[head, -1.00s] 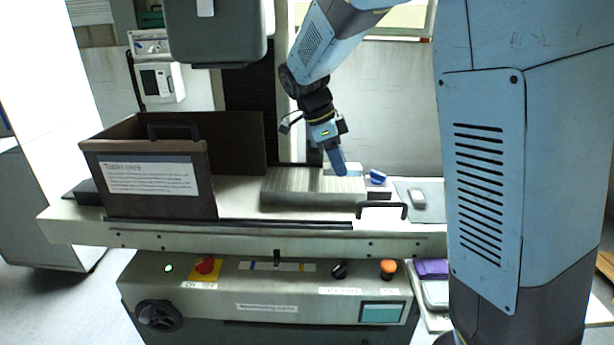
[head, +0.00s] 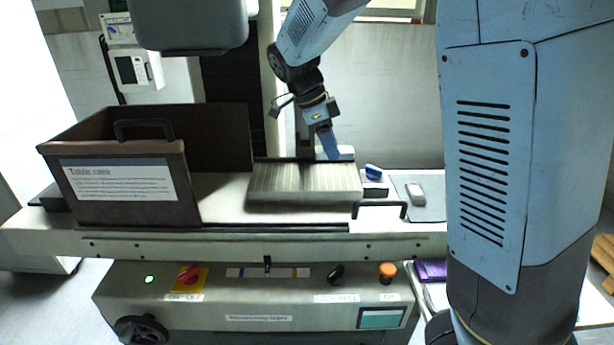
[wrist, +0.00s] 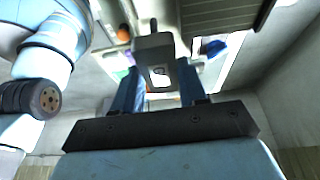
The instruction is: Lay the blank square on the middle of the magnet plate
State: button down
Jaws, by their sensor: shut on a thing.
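The blank (head: 347,152) is a small light-grey block, seen in the head view just behind the rear right part of the magnet plate. The magnet plate (head: 305,185) is a broad grey ribbed block on the machine table. My gripper (head: 331,153) points down, its blue fingers at the plate's rear edge and shut on the blank. In the wrist view the grey blank (wrist: 152,46) sits between the two blue fingers. The fingers partly hide it in the head view, and the gap below it is hard to judge.
A dark open box (head: 120,178) with a label stands left of the plate. Right of the plate are a small blue-topped item (head: 373,172) and a light-grey item on a grey mat (head: 433,207). A black handle (head: 380,204) stands at the table's front edge.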

jog(key=w+a+f, duration=0.4)
jog(key=w, duration=0.4)
send_over(306, 175)
jog(key=s+a, duration=0.1)
notch_tip(306, 175, down, 5)
jog(key=shift+r, duration=0.2)
jog(key=shift+w+a+f, duration=0.25)
jog(key=shift+w+f, duration=0.2)
jog(key=shift+f, duration=1.75)
jog(key=c, duration=0.6)
grip_release()
